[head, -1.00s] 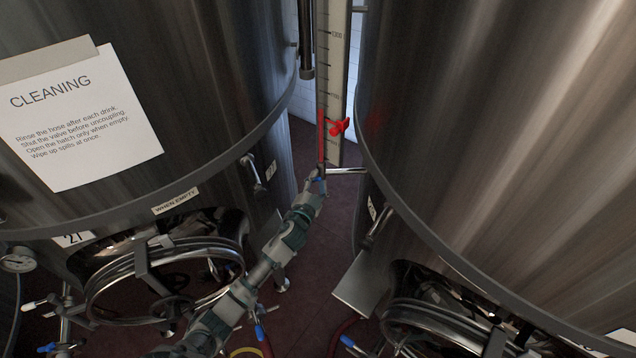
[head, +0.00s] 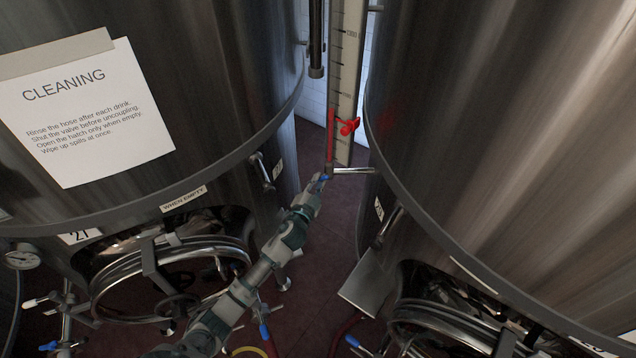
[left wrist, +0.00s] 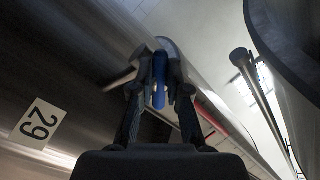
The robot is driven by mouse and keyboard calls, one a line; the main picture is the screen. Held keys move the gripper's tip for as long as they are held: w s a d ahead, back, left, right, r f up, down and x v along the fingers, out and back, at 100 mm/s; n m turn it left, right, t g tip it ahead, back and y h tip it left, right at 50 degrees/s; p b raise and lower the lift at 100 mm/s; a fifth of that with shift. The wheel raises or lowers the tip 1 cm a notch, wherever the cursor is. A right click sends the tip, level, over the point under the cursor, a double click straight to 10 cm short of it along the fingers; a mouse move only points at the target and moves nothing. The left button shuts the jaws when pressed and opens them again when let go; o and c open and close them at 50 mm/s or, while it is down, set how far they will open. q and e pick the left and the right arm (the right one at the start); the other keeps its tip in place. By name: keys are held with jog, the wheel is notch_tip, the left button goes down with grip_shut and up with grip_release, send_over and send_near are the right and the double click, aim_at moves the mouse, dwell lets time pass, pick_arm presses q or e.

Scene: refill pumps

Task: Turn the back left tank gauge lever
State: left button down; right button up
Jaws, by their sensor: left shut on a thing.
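The tank gauge stands in the gap between the two big tanks, a pale scale board (head: 347,80) with a red-filled tube (head: 331,135) at its left edge. A small blue lever (head: 324,178) sits at the foot of the tube, beside a metal pipe stub. My left gripper (head: 319,183) reaches up to it from below. In the left wrist view, the blue lever (left wrist: 158,78) stands between the two dark fingers (left wrist: 160,95), which are shut on it. The fingers hide part of the lever. My right gripper is not in view.
The left tank (head: 200,60) carries a cleaning notice (head: 95,115) and a round hatch (head: 170,275) below. The right tank (head: 500,130) curves close to the gauge. A red pointer (head: 348,127) sits on the scale. Dark red floor (head: 318,225) shows in the narrow gap.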

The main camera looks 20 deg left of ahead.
pick_arm(q)
jog(key=shift+r+m+t+h+b, duration=0.1)
jog(key=shift+m+t+h+b, duration=0.45)
jog(key=shift+m+b, duration=1.35)
jog(key=shift+m+t+h+b, duration=0.35)
jog(key=shift+m+h+b, duration=0.35)
jog(key=shift+m, duration=2.2)
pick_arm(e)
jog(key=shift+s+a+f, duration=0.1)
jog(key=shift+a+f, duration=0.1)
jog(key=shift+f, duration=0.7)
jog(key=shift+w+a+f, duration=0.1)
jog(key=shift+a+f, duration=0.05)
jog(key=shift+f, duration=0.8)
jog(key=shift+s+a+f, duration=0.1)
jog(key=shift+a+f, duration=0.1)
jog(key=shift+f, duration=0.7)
pick_arm(q)
jog(key=c, duration=1.2)
grip_release()
jog(key=shift+w, duration=0.1)
jog(key=shift+o, duration=0.2)
jog(key=shift+w+d, duration=0.1)
jog(key=shift+d, duration=0.1)
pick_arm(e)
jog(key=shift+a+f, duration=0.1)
